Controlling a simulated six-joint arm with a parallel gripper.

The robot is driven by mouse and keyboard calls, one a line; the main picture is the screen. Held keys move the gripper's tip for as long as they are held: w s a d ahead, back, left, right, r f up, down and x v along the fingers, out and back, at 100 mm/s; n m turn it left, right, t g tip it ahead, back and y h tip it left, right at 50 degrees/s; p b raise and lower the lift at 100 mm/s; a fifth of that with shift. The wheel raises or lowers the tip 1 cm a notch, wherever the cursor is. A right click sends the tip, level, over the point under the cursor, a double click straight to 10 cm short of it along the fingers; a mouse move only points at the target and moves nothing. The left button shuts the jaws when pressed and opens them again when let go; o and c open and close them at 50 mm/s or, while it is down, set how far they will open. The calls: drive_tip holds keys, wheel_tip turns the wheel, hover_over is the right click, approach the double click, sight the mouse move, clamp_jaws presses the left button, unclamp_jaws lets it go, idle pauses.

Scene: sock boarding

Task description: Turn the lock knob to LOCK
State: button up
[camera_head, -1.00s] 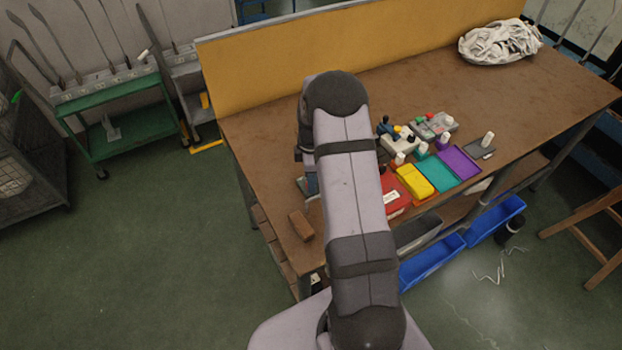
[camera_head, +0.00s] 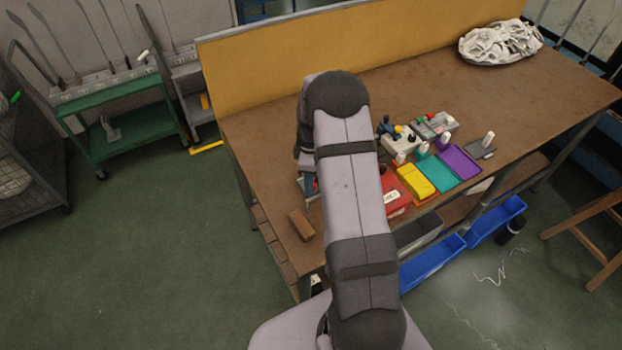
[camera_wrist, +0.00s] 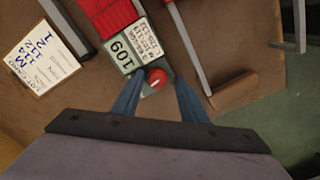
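My gripper (camera_wrist: 159,84) has two blue fingers spread apart, one to the left and one to the right of the knob. A gap shows between the knob and the fingers, and I cannot tell whether they touch it. No LOCK marking is readable. In the head view my arm hides the knob and most of the gripper.
A brown block (camera_head: 301,225) lies near the bench's (camera_head: 245,150) left edge. A red ribbed piece (camera_wrist: 105,14) adjoins the label plate. A handwritten card (camera_wrist: 43,58) lies left, and a grey bar (camera_wrist: 192,55) right. Coloured trays (camera_head: 435,172) stand right of my arm.

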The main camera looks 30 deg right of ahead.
drive_tip(key=shift+w+d+r, duration=0.1)
drive_tip(key=shift+w+d, duration=0.15)
drive_tip(key=shift+n, duration=0.4)
drive_tip(key=shift+n+p, duration=0.5)
drive_tip(key=shift+n, duration=0.7)
wheel_tip(320, 180, up, 7)
drive_tip(key=b, duration=0.3)
drive_tip(key=shift+r, duration=0.1)
drive_tip(key=shift+s+r+p, duration=0.15)
drive_tip(key=shift+r+p, duration=0.1)
drive_tip(key=shift+p, duration=2.1)
